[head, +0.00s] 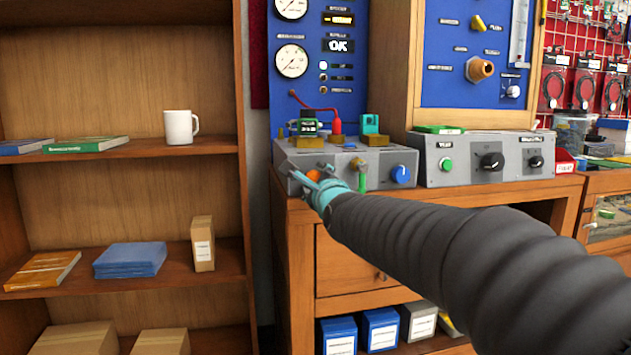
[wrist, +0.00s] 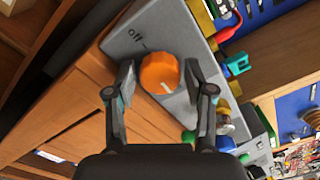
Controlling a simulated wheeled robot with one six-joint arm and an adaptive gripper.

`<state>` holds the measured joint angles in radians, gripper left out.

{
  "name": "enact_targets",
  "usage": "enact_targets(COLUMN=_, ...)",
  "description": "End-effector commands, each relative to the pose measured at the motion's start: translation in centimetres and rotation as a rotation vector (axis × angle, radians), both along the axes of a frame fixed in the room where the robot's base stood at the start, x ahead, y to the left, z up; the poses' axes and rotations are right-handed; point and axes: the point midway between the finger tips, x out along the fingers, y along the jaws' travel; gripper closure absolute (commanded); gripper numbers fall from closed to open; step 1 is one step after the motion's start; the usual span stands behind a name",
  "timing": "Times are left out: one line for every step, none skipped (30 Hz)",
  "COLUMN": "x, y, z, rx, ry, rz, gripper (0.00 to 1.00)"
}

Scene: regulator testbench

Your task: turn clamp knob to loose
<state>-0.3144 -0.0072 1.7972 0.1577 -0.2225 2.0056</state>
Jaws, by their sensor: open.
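An orange knob (wrist: 160,73) with a white pointer line sits on the sloped front of a grey test box, beside the printed word "off". In the head view the orange knob (head: 314,175) shows just past my gripper (head: 318,186). In the wrist view my gripper (wrist: 163,90) is open, with one finger on each side of the knob. Small gaps seem to show, but I cannot tell whether a finger touches it. No label naming the clamp is readable.
The grey box (head: 285,160) also carries a blue knob (head: 402,174) and a green part (head: 362,183). A second control box (head: 465,178) stands to the right. A shelf with a white mug (head: 180,127) stands left. Wooden drawers (head: 345,260) lie below.

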Motion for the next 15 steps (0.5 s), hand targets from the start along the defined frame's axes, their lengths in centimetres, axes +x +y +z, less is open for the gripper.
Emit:
enact_targets(x=0.05, y=0.01, z=-0.01, rx=0.000, ry=0.000, rz=0.000, gripper=0.47)
enact_targets(x=0.05, y=0.02, z=-0.02, rx=0.000, ry=0.000, rz=0.000, gripper=0.47)
enact_targets(x=0.05, y=0.02, z=-0.02, rx=0.000, ry=0.000, rz=0.000, gripper=0.47)
enact_targets(x=0.04, y=0.02, z=-0.02, rx=0.000, ry=0.000, rz=0.000, gripper=0.47)
enact_targets(x=0.04, y=0.02, z=-0.02, rx=0.000, ry=0.000, rz=0.000, gripper=0.47)
enact_targets(x=0.02, y=0.02, z=-0.02, rx=0.000, ry=0.000, rz=0.000, gripper=0.47)
enact_targets(x=0.02, y=0.03, z=-0.02, rx=0.000, ry=0.000, rz=0.000, gripper=0.49)
enact_targets(x=0.01, y=0.02, z=-0.02, rx=0.000, ry=0.000, rz=0.000, gripper=0.57)
enact_targets(x=0.01, y=0.03, z=-0.03, rx=0.000, ry=0.001, rz=0.001, gripper=0.67)
enact_targets(x=0.01, y=0.03, z=-0.03, rx=0.000, ry=0.001, rz=0.001, gripper=0.74)
enact_targets(x=0.01, y=0.03, z=-0.03, rx=0.000, ry=0.001, rz=0.001, gripper=0.82)
enact_targets(x=0.01, y=0.03, z=-0.03, rx=0.000, ry=0.001, rz=0.001, gripper=0.92)
enact_targets(x=0.00, y=0.04, z=-0.02, rx=0.000, ry=0.001, rz=0.001, gripper=0.92)
enact_targets(x=-0.01, y=0.42, z=-0.04, rx=0.002, ry=0.002, rz=0.002, gripper=0.92)
enact_targets(x=0.00, y=0.25, z=-0.04, rx=0.001, ry=0.001, rz=0.001, gripper=0.92)
